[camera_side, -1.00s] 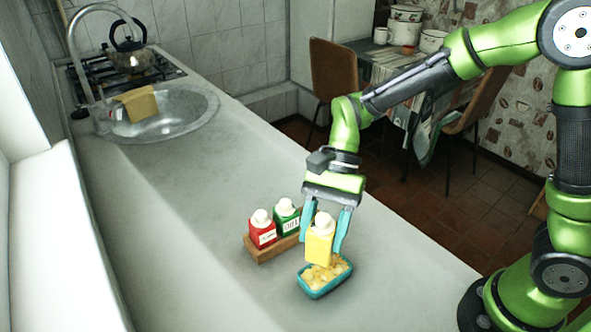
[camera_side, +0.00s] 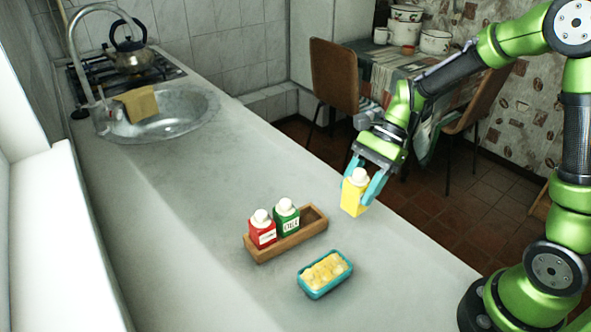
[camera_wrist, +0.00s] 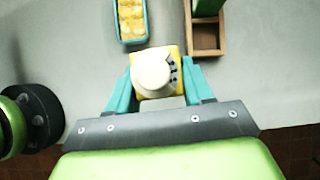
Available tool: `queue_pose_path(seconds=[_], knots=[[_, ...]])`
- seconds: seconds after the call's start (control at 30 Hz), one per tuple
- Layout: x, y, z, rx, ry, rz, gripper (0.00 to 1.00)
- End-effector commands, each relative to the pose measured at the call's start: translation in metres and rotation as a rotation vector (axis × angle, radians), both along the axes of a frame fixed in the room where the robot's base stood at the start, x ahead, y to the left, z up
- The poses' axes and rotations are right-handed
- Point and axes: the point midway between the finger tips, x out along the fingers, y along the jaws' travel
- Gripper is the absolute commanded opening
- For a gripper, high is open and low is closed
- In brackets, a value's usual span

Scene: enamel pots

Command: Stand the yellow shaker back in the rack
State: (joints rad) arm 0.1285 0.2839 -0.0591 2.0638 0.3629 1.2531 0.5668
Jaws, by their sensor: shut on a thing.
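The yellow shaker (camera_side: 353,196) has a white cap and is held upright between the teal fingers of my gripper (camera_side: 366,186). My gripper is shut on it, raised near the counter's right edge. In the wrist view the shaker (camera_wrist: 172,62) shows from above, cap toward the camera, between my fingers (camera_wrist: 160,88). The wooden rack (camera_side: 262,256) stands on the counter to the left of the shaker. A red shaker (camera_side: 262,230) and a green shaker (camera_side: 286,216) stand in it, and its right end is empty. The empty compartment also shows in the wrist view (camera_wrist: 206,40).
A teal dish (camera_side: 316,293) of yellow chunks sits on the counter just in front of the rack. A sink (camera_side: 190,122) with a cloth (camera_side: 137,103) and a stove with a kettle (camera_side: 130,58) are far back left. The counter (camera_side: 170,215) left of the rack is clear.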

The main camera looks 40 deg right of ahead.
Motion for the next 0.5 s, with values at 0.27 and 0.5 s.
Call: queue_pose_path(seconds=[0.27,0.5], knots=[[0.001,-0.008,-0.038,-0.001,-0.001,-0.039,0.09],[0.001,-0.007,-0.070,-0.001,0.001,-0.036,0.09]])
